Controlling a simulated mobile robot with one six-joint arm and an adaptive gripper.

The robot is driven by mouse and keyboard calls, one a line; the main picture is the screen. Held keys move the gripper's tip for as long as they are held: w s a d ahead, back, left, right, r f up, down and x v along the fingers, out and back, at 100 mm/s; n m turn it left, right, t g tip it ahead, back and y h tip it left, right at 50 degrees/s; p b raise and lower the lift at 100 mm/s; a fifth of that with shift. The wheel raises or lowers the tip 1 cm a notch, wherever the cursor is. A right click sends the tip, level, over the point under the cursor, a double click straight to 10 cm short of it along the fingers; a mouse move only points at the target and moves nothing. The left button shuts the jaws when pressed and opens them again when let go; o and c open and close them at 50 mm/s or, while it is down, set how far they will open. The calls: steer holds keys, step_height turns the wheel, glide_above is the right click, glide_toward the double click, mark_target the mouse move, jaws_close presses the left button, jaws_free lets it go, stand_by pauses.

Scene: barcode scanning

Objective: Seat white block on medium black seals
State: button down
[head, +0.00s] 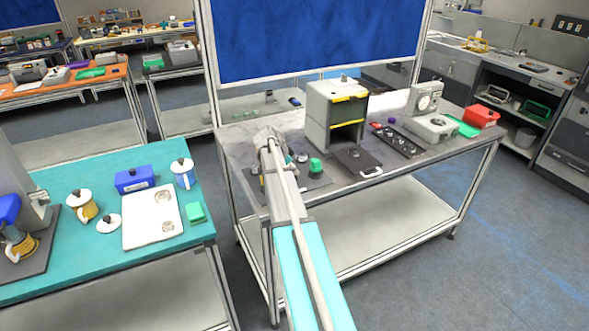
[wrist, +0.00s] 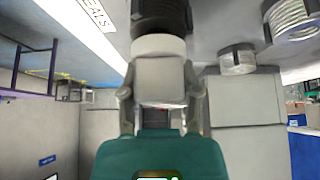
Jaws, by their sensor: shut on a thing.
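In the wrist view, my gripper (wrist: 160,100) is shut on a white block (wrist: 160,78), with one finger on each side. The block has a squarish body and a rounder white end. That end lines up with a dark ribbed round part (wrist: 160,15), seemingly a black seal, at the top edge. They look touching or nearly so; I cannot tell how far they are engaged. In the head view, my arm reaches over the left part of the grey table (head: 345,190), beside a dark plate (head: 315,182). The block and gripper fingers are not clear there.
Two grey ribbed cylinders, one smaller (wrist: 237,58) and one larger (wrist: 290,18), stand right of the block. A green knob (head: 315,165) is right of my arm. A grey box-like machine (head: 325,104) and a dark tray with a handle (head: 357,160) stand farther right.

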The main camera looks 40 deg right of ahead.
steer(key=shift+f, duration=0.1)
steer(key=shift+c, duration=1.2)
jaws_free()
steer(key=shift+o, duration=0.3)
steer(key=shift+o, duration=0.9)
steer(key=shift+r, duration=0.2)
steer(key=shift+r+p, duration=3.6)
steer(key=shift+p, duration=0.15)
